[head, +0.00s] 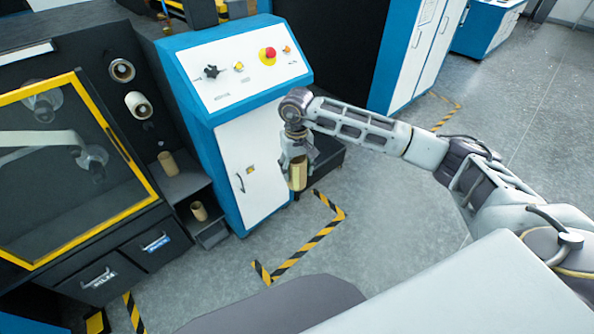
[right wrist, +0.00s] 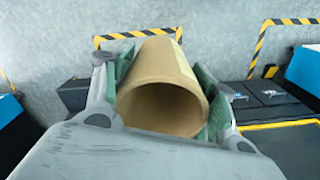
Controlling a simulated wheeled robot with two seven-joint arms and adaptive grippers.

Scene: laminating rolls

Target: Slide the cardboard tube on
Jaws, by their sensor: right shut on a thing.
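My right gripper (head: 297,168) is shut on a brown cardboard tube (head: 298,178) in front of the blue and white cabinet. The tube hangs roughly upright below the gripper, clear of the floor. In the right wrist view the tube (right wrist: 163,75) sits between the two fingers, its round open end facing the camera. On the dark machine at the left, two round spindle ends or rolls show: an upper one (head: 122,70) and a lower one (head: 138,105). I cannot tell which of them takes the tube. The held tube is well apart from both. My left gripper is not in view.
Two more brown tubes stand on dark shelves, one higher (head: 168,164), one lower (head: 199,211). The control cabinet (head: 240,160) with a red button (head: 268,56) is behind my gripper. A yellow-framed window (head: 60,160) is at left. The floor (head: 390,230) is open.

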